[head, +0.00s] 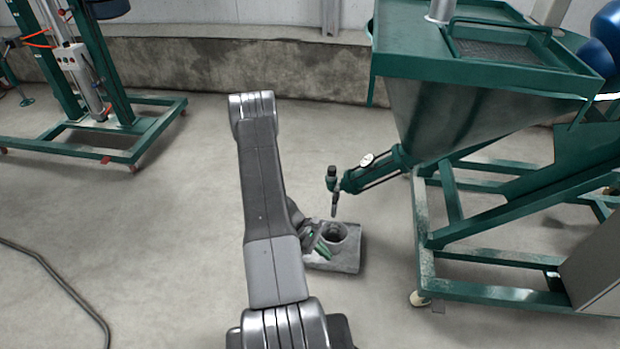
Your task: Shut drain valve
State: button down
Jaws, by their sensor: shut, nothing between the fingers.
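The drain valve (332,179) is a small dark fitting at the lower end of the green pipe under the hopper. A short spout hangs down from it, and its open or closed setting is too small to tell. My arm rises through the middle of the head view, left of the valve. My gripper (320,244) shows partly from behind the arm, with green on its fingers. It is shut and empty, below and slightly left of the valve, apart from it. The rest of the gripper is hidden by my arm.
A grey block with a round opening (347,262) lies on the floor below the valve. A green machine with a hopper (440,115) stands on a wheeled frame at right. Another green frame (140,150) stands at left. A dark hose (60,280) lies at lower left.

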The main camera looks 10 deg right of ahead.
aim_at(336, 190)
jog(key=i+l+u, duration=0.2)
jog(key=i, duration=0.35)
jog(key=i+l+u, duration=0.25)
jog(key=i, duration=0.25)
